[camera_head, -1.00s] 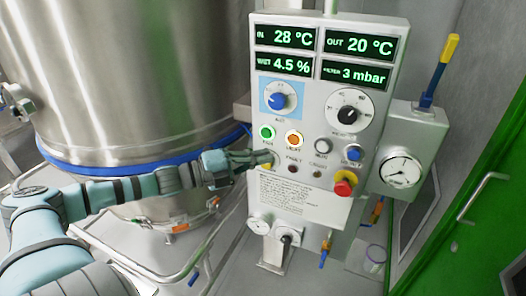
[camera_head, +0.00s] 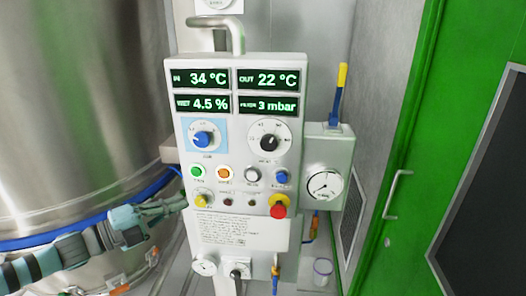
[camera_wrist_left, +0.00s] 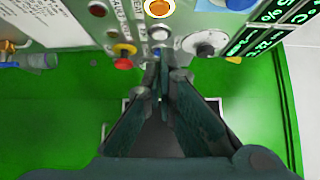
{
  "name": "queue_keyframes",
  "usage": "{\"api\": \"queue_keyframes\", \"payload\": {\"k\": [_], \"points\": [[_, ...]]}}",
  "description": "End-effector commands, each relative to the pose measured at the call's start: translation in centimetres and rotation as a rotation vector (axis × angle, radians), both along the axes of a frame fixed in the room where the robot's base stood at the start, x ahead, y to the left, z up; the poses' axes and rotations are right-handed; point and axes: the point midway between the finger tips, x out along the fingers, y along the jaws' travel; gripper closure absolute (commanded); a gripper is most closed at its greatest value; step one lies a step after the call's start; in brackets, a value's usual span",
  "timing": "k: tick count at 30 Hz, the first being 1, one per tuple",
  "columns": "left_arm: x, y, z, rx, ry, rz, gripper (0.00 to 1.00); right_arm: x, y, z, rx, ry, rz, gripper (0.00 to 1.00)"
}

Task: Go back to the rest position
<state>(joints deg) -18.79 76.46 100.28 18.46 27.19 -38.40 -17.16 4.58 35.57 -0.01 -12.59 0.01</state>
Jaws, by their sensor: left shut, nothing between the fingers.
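My left gripper (camera_head: 180,204) is shut and empty at the lower left of the control panel (camera_head: 244,190) in the head view. Its tip is close to the panel's left edge, near a yellow knob; I cannot tell whether it touches. In the left wrist view the gripper (camera_wrist_left: 160,65) has its fingers together in front of the panel's buttons. The panel's displays (camera_head: 209,79) read 34 °C, 22 °C, 4.5 % and 3 mbar. The green button (camera_head: 197,172) and the orange button (camera_head: 224,173) are lit. My right gripper is not in view.
A large steel vessel (camera_head: 80,110) with a blue band fills the left, behind my left arm. A red knob (camera_head: 278,211) sticks out at the panel's lower right. A gauge box (camera_head: 325,185) with a blue and yellow lever stands right. A green door (camera_head: 412,150) is beyond.

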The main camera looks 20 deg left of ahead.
Motion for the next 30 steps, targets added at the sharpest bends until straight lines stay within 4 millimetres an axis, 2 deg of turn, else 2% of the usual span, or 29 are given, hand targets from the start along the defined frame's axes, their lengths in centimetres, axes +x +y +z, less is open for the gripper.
{"api": "queue_keyframes", "payload": {"k": [2, 5, 8, 9, 12, 15, 18, 21, 26, 30], "points": [[0.0, 0.0, -0.2, -0.005, 0.007, 0.006, 1.0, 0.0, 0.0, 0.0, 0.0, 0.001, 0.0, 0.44], [-0.2, -0.3, -3.0, -0.066, 0.088, 0.073, 1.0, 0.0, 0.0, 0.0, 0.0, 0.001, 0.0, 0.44], [-1.3, -1.3, -9.5, -0.215, 0.292, 0.249, 1.0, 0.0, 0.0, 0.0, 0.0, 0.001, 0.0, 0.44], [-2.3, -1.9, -12.5, -0.29, 0.396, 0.341, 1.0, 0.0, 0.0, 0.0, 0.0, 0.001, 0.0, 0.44], [-5.9, -3.8, -18.7, -0.467, 0.639, 0.574, 1.0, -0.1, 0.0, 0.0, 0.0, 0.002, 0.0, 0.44], [-10.0, -5.5, -22.5, -0.609, 0.83, 0.777, 1.0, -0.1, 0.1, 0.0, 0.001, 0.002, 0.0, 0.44], [-14.2, -7.3, -24.9, -0.731, 0.99, 0.959, 1.0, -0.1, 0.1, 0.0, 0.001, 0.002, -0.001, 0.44], [-18.4, -9.2, -26.3, -0.838, 1.131, 1.129, 1.0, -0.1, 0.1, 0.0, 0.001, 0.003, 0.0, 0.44], [-24.9, -12.3, -27.0, -0.981, 1.328, 1.38, 1.0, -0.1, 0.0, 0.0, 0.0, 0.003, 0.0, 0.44], [-24.3, -11.7, -32.8, -0.965, 1.355, 1.422, 1.0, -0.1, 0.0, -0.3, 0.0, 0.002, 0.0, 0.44]]}}
